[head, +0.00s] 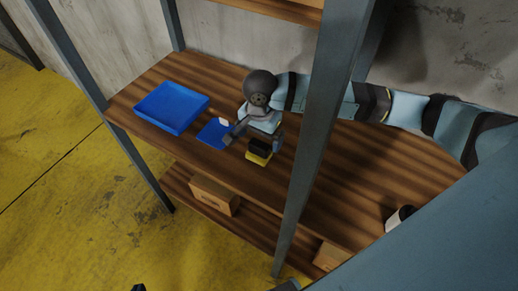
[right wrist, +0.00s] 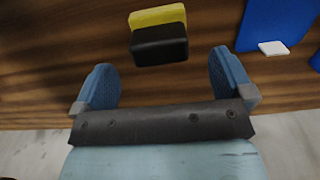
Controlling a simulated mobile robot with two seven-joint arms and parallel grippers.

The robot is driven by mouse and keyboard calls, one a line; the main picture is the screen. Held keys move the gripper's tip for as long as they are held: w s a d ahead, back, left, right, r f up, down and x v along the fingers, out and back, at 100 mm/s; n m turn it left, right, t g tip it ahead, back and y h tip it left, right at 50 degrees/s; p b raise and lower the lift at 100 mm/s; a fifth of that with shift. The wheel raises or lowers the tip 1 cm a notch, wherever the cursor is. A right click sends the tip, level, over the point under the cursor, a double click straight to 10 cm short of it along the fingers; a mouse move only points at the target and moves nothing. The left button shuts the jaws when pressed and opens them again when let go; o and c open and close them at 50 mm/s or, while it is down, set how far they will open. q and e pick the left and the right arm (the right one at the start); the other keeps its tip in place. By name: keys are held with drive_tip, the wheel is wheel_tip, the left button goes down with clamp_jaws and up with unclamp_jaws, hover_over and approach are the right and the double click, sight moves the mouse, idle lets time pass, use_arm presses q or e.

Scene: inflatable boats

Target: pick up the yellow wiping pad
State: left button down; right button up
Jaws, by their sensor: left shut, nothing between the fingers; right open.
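The yellow wiping pad (head: 258,158) lies on the wooden shelf board, with a black block-shaped grip on top. In the right wrist view the pad (right wrist: 157,17) shows ahead, its black part nearer to me. My right gripper (head: 255,139) is open above the shelf, close to the pad. In the right wrist view its fingers (right wrist: 163,64) are spread wide with nothing between them; the pad is just beyond the tips, lined up with the gap. Of my left gripper (head: 138,288) only a small dark tip shows at the bottom edge, shut and away from the shelf.
A blue tray (head: 172,92) and a flat blue piece (head: 212,134) with a white block (head: 224,121) are left of the pad. A grey post (head: 325,110) stands in front of my right arm. A cardboard box (head: 214,194) sits on the lower shelf. A white-and-dark item (head: 400,217) stands at right.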

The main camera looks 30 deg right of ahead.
sight(259, 144)
drive_tip(key=f, duration=0.2)
drive_tip(key=f+p, duration=0.1)
drive_tip(key=f, duration=0.1)
drive_tip(key=shift+s+a, duration=0.15)
drive_tip(key=shift+a, duration=0.05)
drive_tip(key=shift+f, duration=0.7)
drive_tip(key=c, duration=1)
drive_tip(key=shift+r+b, duration=0.6)
drive_tip(key=shift+r, duration=4.45)
